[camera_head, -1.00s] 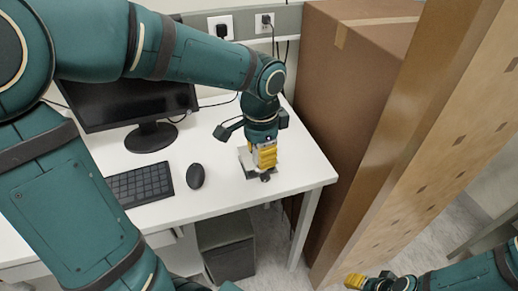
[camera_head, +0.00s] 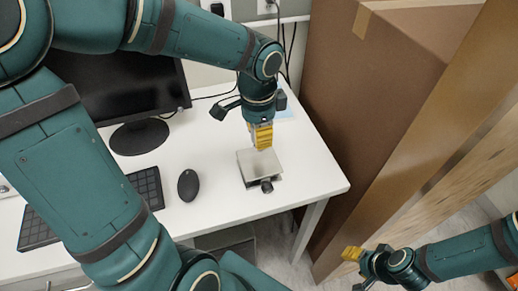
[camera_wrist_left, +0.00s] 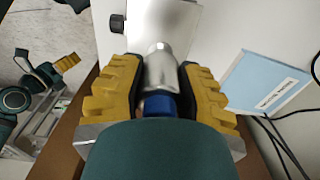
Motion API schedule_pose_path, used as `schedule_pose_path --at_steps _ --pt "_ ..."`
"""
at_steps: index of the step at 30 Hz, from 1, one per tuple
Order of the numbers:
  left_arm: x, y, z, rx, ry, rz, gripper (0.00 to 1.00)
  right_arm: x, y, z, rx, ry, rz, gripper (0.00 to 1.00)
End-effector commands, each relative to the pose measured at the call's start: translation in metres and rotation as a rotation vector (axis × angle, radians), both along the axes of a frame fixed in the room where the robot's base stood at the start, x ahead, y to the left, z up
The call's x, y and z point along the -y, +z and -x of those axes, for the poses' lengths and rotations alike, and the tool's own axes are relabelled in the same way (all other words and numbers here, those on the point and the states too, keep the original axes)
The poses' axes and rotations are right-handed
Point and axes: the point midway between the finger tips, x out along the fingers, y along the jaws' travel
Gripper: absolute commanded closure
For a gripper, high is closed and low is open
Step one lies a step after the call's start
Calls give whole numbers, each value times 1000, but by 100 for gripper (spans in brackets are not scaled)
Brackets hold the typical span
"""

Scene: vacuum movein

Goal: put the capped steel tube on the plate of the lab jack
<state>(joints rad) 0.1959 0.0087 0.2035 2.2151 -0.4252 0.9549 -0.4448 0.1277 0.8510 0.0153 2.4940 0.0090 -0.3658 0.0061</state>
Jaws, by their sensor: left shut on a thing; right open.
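The lab jack (camera_head: 259,166) stands near the front right corner of the white desk, its square grey plate bare in the head view, its knob toward the front. My left gripper (camera_head: 263,144) points down at the plate's far edge. In the left wrist view its yellow fingers (camera_wrist_left: 158,82) are shut on the steel tube (camera_wrist_left: 159,65), whose blue cap (camera_wrist_left: 159,105) is nearest the palm. The plate (camera_wrist_left: 170,18) shows behind the tube's far end; I cannot tell whether they touch. The tube is hidden in the head view. My right gripper (camera_head: 358,255) is open and empty, away from the desk.
A black mouse (camera_head: 188,186), a keyboard (camera_head: 148,187) and a monitor (camera_head: 140,100) are left of the jack. A light blue labelled item (camera_wrist_left: 262,88) lies on the desk beside my left gripper. A tall brown carton (camera_head: 375,110) stands right of the desk.

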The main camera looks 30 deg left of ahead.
Motion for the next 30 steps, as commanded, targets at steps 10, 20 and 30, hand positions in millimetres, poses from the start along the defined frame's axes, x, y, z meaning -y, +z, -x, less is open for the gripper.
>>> schedule_pose_path --at_steps 10,20,30 --pt "0 -46 0 -2 0 -1 100 -1 -12 3 -8 7 -2 53" --pt "0 -54 0 2 1 -1 100 -1 -13 4 -9 8 -3 53" --pt "0 -57 0 1 0 0 38 -1 -15 5 -10 9 -3 53"
